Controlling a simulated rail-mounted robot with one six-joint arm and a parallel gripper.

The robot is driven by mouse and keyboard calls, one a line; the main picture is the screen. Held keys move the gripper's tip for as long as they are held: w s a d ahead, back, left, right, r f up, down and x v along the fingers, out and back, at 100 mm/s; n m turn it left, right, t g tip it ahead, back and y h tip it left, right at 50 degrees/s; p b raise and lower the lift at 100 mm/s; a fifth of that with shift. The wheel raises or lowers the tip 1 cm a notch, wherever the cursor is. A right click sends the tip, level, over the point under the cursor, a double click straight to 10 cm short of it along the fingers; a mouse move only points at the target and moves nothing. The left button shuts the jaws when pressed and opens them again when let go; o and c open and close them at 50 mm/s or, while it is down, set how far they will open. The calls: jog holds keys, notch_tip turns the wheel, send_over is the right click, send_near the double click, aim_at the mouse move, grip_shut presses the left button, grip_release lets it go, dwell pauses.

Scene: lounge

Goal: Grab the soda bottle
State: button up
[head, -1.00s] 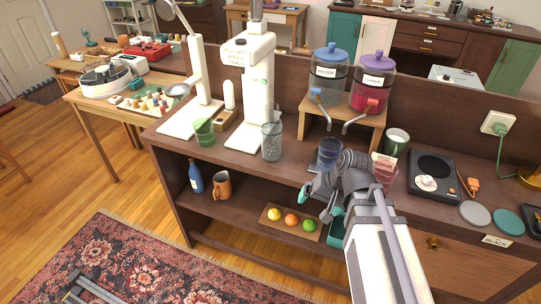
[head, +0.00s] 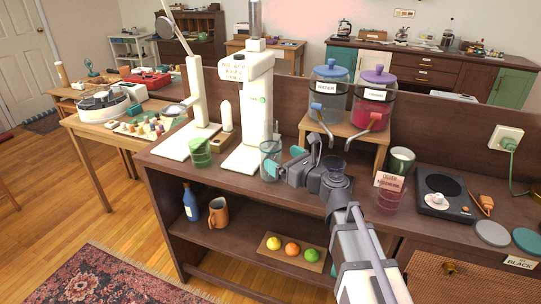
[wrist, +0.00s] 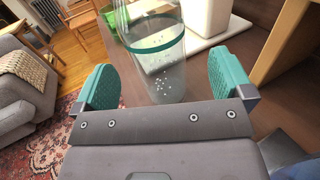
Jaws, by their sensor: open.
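A clear bottle (head: 269,149) stands upright on the counter in front of the white machine. In the wrist view the clear bottle (wrist: 160,60) shows a teal band and small bubbles inside. I take it to be the soda bottle. My gripper (head: 283,160) is open beside it, low over the counter. In the wrist view the teal fingers of my gripper (wrist: 167,82) stand to the left and right of the bottle, with a gap on each side. The bottle's top is cut off in that view.
A green tumbler (head: 200,153) stands left of the white machine (head: 252,110). The drink dispensers stand on a wooden riser (head: 345,138) behind my arm. A labelled pink cup (head: 390,195) is to the right. A blue bottle (head: 190,203) and orange mug (head: 219,213) are on the lower shelf.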

aim_at(271, 122)
jog(key=x, duration=0.5)
jog(key=shift+a+r, duration=0.1)
jog(key=shift+a, duration=0.1)
jog(key=shift+s, duration=0.15)
jog(key=c, duration=1.3)
jog(key=shift+r, duration=0.15)
notch_tip(271, 122, up, 10)
jog(key=p, duration=1)
